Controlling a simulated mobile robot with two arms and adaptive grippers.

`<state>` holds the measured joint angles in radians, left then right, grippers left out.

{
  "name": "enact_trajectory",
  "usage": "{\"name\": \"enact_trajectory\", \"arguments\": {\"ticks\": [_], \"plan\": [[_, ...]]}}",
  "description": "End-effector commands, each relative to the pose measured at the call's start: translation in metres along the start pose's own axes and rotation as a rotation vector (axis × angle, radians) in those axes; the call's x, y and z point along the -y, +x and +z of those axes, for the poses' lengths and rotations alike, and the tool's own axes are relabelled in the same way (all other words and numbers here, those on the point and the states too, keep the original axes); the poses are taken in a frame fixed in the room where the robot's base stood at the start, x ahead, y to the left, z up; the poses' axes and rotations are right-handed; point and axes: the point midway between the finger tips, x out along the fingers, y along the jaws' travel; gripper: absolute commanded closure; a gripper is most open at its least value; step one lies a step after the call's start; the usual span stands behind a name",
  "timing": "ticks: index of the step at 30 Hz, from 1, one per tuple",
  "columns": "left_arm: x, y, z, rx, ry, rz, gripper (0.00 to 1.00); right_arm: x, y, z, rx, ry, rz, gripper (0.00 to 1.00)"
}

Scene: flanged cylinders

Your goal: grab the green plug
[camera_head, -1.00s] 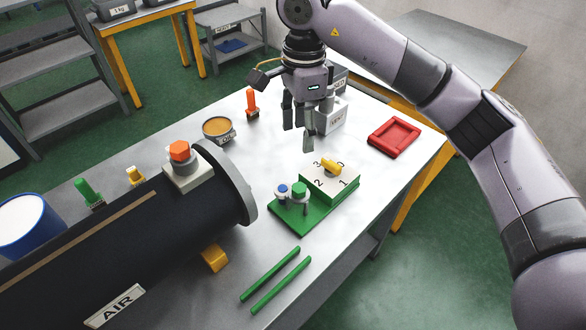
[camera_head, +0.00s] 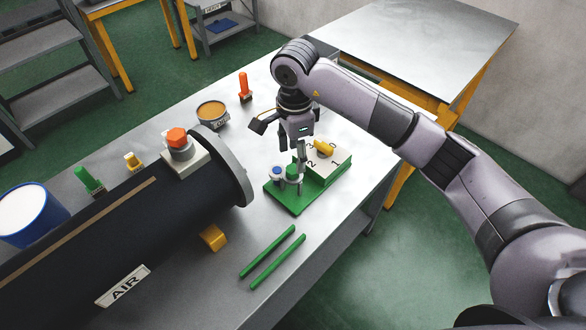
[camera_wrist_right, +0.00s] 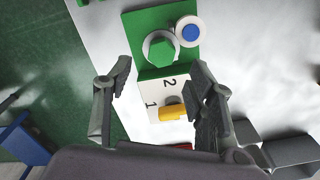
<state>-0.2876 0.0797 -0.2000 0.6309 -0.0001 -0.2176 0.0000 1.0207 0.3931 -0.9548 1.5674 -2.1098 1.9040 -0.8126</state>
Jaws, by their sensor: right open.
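A green hexagonal plug (camera_head: 292,171) stands in a pale round collar on a green board (camera_head: 290,203). It shows clearly in the right wrist view (camera_wrist_right: 160,50). My right gripper (camera_head: 292,156) is open and empty, pointing down above the board near this plug. In the right wrist view, its fingers (camera_wrist_right: 158,88) are spread to either side, with the plug beyond their tips. In the head view, a finger partly covers the plug. Another green upright piece (camera_head: 88,180) stands behind the black cylinder at the left. My left gripper is not in view.
Beside the plug are a blue-topped round piece (camera_head: 277,171) and a raised numbered block with a yellow knob (camera_head: 324,148). The large black AIR cylinder (camera_head: 130,230) fills the left. Two green rods (camera_head: 272,257) lie in front. An orange piece (camera_head: 244,88) stands behind.

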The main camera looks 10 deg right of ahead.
Motion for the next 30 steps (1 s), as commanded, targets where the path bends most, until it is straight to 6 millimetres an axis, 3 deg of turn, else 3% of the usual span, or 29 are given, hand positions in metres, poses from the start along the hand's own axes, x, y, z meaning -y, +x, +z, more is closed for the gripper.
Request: {"name": "enact_trajectory", "arguments": {"ticks": [7, 12, 20, 30], "plan": [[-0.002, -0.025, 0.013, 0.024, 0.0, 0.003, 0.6, -0.001, 0.028, 0.004, 0.002, 0.0, 0.007, 0.49], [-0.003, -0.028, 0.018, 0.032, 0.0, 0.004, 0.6, 0.0, 0.048, 0.004, 0.001, -0.001, 0.003, 0.49], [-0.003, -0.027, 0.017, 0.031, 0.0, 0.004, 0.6, 0.001, 0.051, 0.003, 0.0, -0.001, 0.001, 0.5], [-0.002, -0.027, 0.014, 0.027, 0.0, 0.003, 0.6, 0.001, 0.05, 0.003, 0.0, -0.001, 0.001, 0.72]]}}
